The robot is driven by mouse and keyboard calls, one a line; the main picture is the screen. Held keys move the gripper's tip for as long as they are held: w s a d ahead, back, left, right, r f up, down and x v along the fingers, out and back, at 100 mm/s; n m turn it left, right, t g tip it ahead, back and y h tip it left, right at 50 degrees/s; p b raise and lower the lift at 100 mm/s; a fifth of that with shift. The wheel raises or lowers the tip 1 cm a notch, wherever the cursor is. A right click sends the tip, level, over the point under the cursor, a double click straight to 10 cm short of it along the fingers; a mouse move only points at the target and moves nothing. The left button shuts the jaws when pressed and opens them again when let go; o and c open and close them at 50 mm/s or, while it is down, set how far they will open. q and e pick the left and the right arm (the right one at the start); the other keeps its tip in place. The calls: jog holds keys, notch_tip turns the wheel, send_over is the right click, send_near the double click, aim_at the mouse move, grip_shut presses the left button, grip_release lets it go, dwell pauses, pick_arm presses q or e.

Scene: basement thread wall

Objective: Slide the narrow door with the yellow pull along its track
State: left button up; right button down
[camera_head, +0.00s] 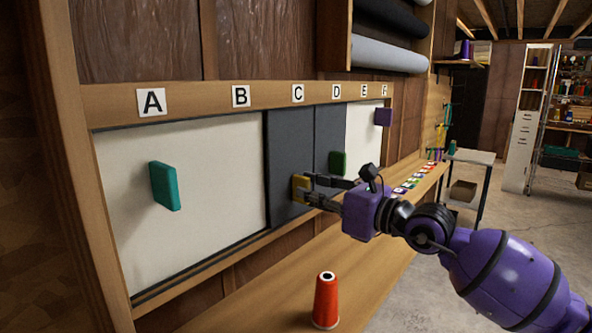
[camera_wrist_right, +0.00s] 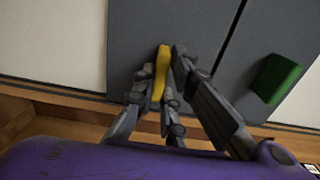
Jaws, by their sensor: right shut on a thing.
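The narrow dark grey door (camera_head: 291,141) stands in the wooden track frame, below the letter C. Its yellow pull (camera_head: 301,187) sticks out from the lower part of the door. My right gripper (camera_head: 306,189) is shut on the yellow pull; in the right wrist view the pull (camera_wrist_right: 162,70) sits between the fingers, against the grey door (camera_wrist_right: 165,28). A second grey panel (camera_head: 328,130) with a green pull (camera_head: 338,162) is just right of it. My left gripper is not in view.
A wide white panel with a teal pull (camera_head: 164,186) fills the left side under A and B. A white panel with a purple pull (camera_head: 383,117) is at the far right. A red thread cone (camera_head: 326,300) stands on the wooden ledge below the doors.

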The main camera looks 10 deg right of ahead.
jog(key=s+a+p, duration=0.2)
jog(key=s+a+r+p, duration=0.1)
jog(key=a+p, duration=0.1)
jog(key=p, duration=0.1)
jog(key=shift+s+a, duration=0.25)
jog(key=shift+s, duration=0.1)
jog(key=s+a+f+p, duration=0.1)
jog(key=s+a+p, duration=0.3)
jog(key=s+a, duration=0.1)
jog(key=shift+a+p, duration=0.4)
jog(key=shift+a, duration=0.45)
jog(key=c, duration=1.8)
grip_release()
jog(key=shift+c, duration=0.2)
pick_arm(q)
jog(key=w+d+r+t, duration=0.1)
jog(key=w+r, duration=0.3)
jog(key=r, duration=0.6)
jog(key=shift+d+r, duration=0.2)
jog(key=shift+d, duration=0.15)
